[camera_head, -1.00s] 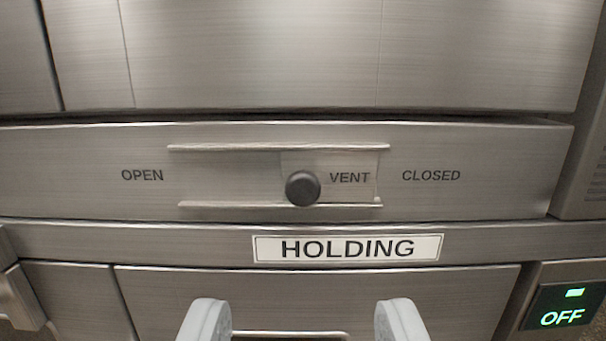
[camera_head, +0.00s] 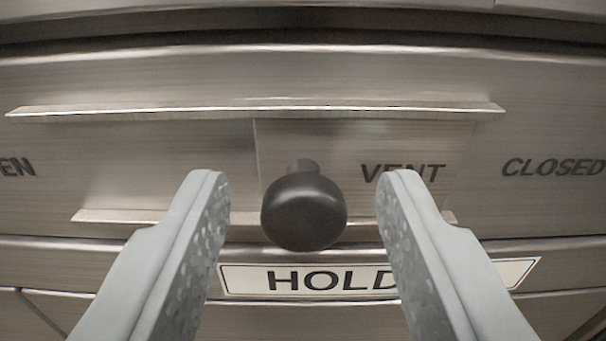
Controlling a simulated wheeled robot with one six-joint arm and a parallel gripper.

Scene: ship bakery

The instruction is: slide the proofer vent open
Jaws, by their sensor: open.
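The vent slide is a flat steel plate (camera_head: 415,145) marked VENT, set between two horizontal rails toward the CLOSED label at the right. A round black knob (camera_head: 304,211) sticks out from the plate's left part. My gripper (camera_head: 303,185) is open, with one pale grey finger on each side of the knob. Gaps show between the knob and both fingers, and the fingers do not appear to touch it. The right finger covers a bit of the VENT lettering.
The upper rail (camera_head: 255,111) and lower rail (camera_head: 120,216) run left past the plate, with bare steel between them toward the partly cut-off OPEN label (camera_head: 17,167). A HOLDING sign (camera_head: 325,280), partly hidden by my right finger, sits below.

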